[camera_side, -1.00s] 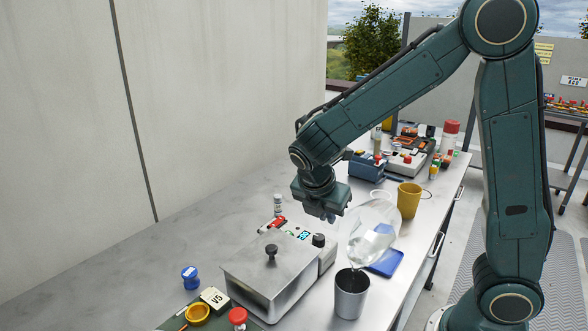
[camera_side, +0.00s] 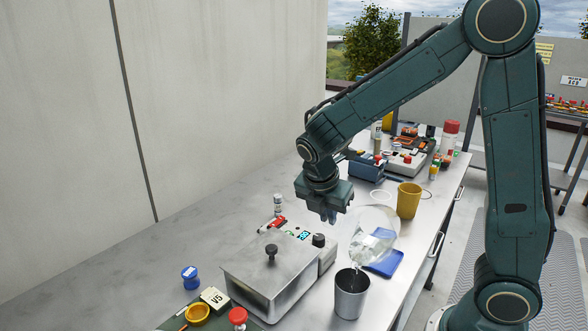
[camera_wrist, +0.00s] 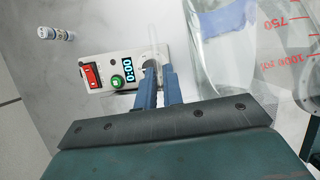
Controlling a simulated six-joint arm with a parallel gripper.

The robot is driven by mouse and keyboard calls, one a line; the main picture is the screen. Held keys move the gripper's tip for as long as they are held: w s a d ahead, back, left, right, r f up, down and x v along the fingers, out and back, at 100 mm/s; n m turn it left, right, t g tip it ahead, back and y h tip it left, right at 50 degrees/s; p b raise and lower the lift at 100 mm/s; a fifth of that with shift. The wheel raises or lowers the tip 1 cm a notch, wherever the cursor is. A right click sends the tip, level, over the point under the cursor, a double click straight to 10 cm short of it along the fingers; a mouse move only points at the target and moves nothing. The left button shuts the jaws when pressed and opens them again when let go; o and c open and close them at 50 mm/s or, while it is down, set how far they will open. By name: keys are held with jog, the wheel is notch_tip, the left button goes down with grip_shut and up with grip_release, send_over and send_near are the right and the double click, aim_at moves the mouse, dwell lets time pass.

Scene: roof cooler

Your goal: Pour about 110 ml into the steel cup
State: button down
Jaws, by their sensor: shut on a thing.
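My gripper (camera_side: 330,213) is shut on the handle of a clear jug (camera_side: 372,240). In the wrist view the blue fingers (camera_wrist: 158,88) close around the thin clear handle, and the jug body (camera_wrist: 225,50) shows red marks, 750 and 1000. The jug is tilted steeply, its mouth down and toward the steel cup (camera_side: 350,300). Clear liquid lies in the jug's lower part and reaches its lip, just above the cup. A short thin stream seems to fall into the cup. The cup stands upright on the bench; its liquid level cannot be made out.
A lidded steel bath (camera_side: 270,282) with a control box (camera_side: 318,255) stands left of the cup. A blue mat (camera_side: 386,264) lies behind the cup, and a yellow mug (camera_side: 408,200) stands farther back. Small jars and a red knob (camera_side: 238,317) are at front left.

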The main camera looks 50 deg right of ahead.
jog(key=shift+d+f+y, duration=0.25)
jog(key=shift+y, duration=0.35)
jog(key=shift+d+f, duration=0.1)
jog(key=shift+d+f+y, duration=0.25)
jog(key=shift+f+y, duration=0.1)
jog(key=shift+y, duration=0.35)
jog(key=shift+r, duration=0.1)
jog(key=shift+w+d+r+y+b, duration=0.15)
jog(key=shift+d+y+b, duration=0.15)
jog(key=shift+y, duration=0.4)
dwell(1.7)
jog(key=shift+d+g+y, duration=0.3)
jog(key=shift+d+y, duration=0.1)
jog(key=shift+y, duration=0.6)
jog(key=shift+w+d+y+b, duration=0.15)
jog(key=shift+d+y+b, duration=0.6)
jog(key=shift+d+y, duration=0.85)
jog(key=shift+d+f+m+y, duration=0.35)
jog(key=shift+d+y, duration=0.15)
jog(key=shift+y, duration=0.5)
jog(key=shift+w+d+g+y, duration=0.1)
jog(key=shift+g+y, duration=0.2)
